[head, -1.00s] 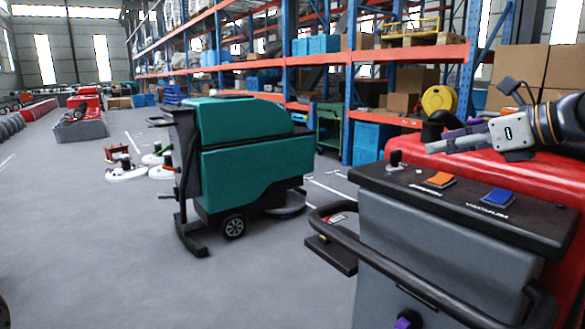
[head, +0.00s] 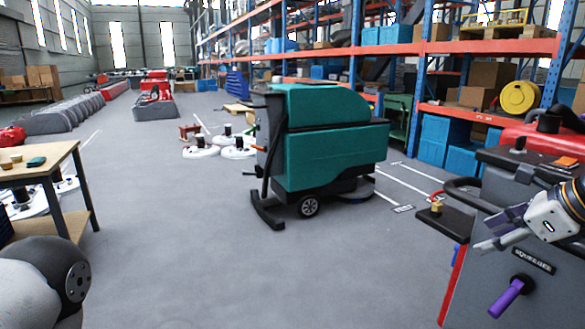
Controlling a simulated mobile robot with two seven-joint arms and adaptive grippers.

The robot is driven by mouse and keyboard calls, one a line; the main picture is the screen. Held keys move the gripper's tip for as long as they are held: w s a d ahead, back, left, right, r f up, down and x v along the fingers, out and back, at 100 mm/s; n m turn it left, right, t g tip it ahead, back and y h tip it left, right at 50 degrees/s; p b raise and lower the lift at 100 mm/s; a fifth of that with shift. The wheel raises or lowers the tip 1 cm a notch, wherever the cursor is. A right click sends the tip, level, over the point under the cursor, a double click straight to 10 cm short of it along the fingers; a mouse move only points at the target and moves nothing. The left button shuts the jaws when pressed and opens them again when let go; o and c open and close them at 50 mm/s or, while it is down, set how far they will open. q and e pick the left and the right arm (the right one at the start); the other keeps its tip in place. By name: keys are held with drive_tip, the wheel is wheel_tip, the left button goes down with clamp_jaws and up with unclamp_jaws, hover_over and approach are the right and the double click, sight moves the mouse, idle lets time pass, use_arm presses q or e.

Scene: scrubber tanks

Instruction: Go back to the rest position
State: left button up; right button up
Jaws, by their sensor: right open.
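My right gripper (head: 490,228) is at the right of the head view, in front of the grey rear panel of a red and grey scrubber machine (head: 478,285). Its jaws are open and I see nothing between them. It sits above a purple handle (head: 510,297) on that panel and appears apart from it. A grey and black link of my left arm shows at the lower left, but the left gripper is out of view.
A teal scrubber (head: 325,150) stands mid-floor. A wooden table (head: 42,178) with small items is at the left. A small yellowish object (head: 436,207) sits on the machine's black side plate. Shelving lines the back right. The floor in front is clear.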

drive_tip(key=s+f+n+g+h, duration=0.1)
drive_tip(key=s+f+n+g, duration=0.2)
drive_tip(key=f, duration=0.5)
drive_tip(key=s+f+n+g+h, duration=0.1)
drive_tip(key=s+f+n+g, duration=0.1)
drive_tip(key=s+f, duration=0.45)
drive_tip(key=s+a+f+n+g+h, duration=0.35)
drive_tip(key=s+f+n, duration=0.55)
drive_tip(key=s+f, duration=0.3)
drive_tip(key=s+a+f+n+y, duration=0.1)
drive_tip(key=s+a+f+n, duration=0.2)
drive_tip(key=s+a+n, duration=0.3)
drive_tip(key=s+a+f+n+y, duration=0.1)
drive_tip(key=s+a+f+n, duration=0.3)
drive_tip(key=s, duration=0.6)
drive_tip(key=a+n, duration=0.2)
drive_tip(key=n, duration=0.1)
drive_tip(key=shift+s+a+n+g+y, duration=0.15)
drive_tip(key=shift+s+n+g+y, duration=0.2)
drive_tip(key=shift+s+n, duration=0.05)
